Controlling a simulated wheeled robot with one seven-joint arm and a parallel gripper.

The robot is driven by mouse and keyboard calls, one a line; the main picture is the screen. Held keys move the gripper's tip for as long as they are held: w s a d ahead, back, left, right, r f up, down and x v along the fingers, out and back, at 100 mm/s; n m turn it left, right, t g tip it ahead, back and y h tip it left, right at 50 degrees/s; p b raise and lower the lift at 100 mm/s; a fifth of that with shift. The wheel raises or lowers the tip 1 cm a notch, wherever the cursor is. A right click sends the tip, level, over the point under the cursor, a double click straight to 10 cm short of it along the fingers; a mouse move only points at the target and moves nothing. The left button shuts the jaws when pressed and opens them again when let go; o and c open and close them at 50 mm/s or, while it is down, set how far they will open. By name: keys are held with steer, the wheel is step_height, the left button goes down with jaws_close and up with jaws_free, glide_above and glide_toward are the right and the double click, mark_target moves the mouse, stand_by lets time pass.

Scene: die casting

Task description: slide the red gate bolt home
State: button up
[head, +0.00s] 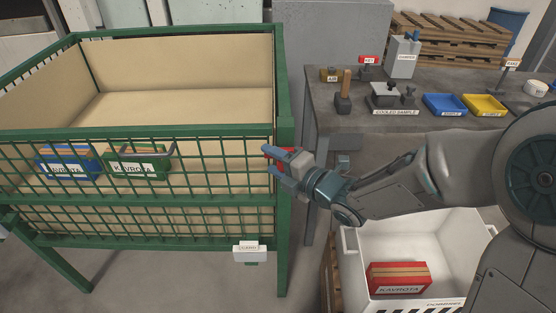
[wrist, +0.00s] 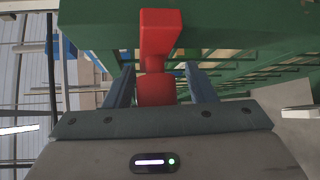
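The red gate bolt (wrist: 160,32) shows in the wrist view as a red block with a narrower neck and a second red block nearer me. It lies against the green frame of the mesh cage (head: 283,75). In the head view the bolt (head: 283,154) is at the cage's right front post, partly hidden by my fingers. My gripper (head: 274,160) reaches it from the right. In the wrist view its blue fingers (wrist: 160,72) stand on either side of the bolt, with a visible gap at the right finger. I cannot tell whether either finger touches it.
A labelled tag (head: 249,252) is low on the cage. A white bin (head: 462,230) with a red box stands below my arm. A workbench (head: 425,125) with trays is behind.

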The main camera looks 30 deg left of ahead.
steer(key=shift+d+r, duration=0.15)
steer(key=shift+d, duration=0.05)
steer(key=shift+d, duration=0.35)
steer(key=b+v, duration=0.4)
steer(key=v, duration=0.9)
